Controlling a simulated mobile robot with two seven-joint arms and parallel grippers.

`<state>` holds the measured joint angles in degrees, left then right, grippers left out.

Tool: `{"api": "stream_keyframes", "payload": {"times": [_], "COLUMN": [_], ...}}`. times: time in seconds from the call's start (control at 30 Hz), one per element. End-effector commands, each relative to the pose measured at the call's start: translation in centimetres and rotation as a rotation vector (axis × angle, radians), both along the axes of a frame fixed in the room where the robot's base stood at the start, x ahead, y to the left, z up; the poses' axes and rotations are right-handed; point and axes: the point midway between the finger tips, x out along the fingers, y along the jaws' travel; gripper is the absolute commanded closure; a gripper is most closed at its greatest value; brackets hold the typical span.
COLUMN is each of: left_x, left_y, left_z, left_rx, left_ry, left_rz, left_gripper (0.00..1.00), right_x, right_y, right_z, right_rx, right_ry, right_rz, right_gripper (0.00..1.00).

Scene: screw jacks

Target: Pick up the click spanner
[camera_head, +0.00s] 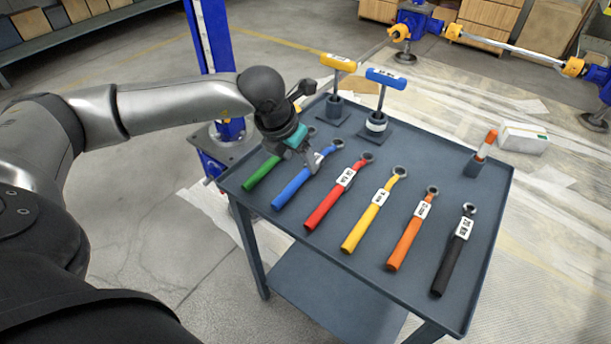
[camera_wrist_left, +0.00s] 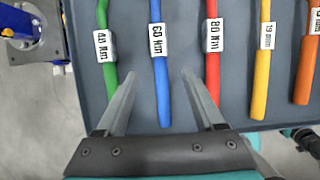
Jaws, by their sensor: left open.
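The ones labelled in Nm are green (40 Nm) (camera_head: 262,172), blue (60 Nm) (camera_head: 293,187) and red (80 Nm) (camera_head: 325,206). My left gripper (camera_head: 308,160) is open and empty over the blue spanner in the head view. In the left wrist view, the open fingers of the gripper (camera_wrist_left: 160,76) straddle the line of the blue handle (camera_wrist_left: 162,98), with the green spanner (camera_wrist_left: 106,45) to the left and the red one (camera_wrist_left: 213,62) to the right. Contact with the blue spanner cannot be told.
Yellow (camera_head: 365,218), orange (camera_head: 408,240) and black (camera_head: 452,258) spanners lie farther right. A yellow T-handle (camera_head: 338,62) and a blue T-handle (camera_head: 386,78) stand upright at the back. An orange-handled tool (camera_head: 487,143) stands in a holder at right.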

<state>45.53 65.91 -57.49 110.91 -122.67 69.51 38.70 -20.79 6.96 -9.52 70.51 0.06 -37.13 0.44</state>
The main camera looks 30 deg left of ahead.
Motion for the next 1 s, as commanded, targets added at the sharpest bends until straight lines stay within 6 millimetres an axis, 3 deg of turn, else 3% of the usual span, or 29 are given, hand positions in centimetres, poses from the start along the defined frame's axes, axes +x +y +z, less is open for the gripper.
{"api": "stream_keyframes", "payload": {"times": [0.27,0.7,1.0], "left_x": [0.4,1.8,1.9], "left_y": [0.0,-0.2,-0.2], "left_z": [-1.2,-5.1,-5.4], "left_rx": [0.0,-0.001,-0.002], "left_ry": [0.0,0.0,-0.001], "left_rz": [0.0,-0.002,-0.001], "left_gripper": [0.3,0.3,0.3], "right_x": [0.6,2.2,2.4], "right_y": [0.5,2.0,2.1], "right_z": [0.6,3.3,3.7], "right_rx": [0.006,0.021,0.022], "right_ry": [-0.002,-0.004,-0.003], "right_rz": [-0.001,-0.004,-0.003], "right_gripper": [0.5,0.5,0.5]}}
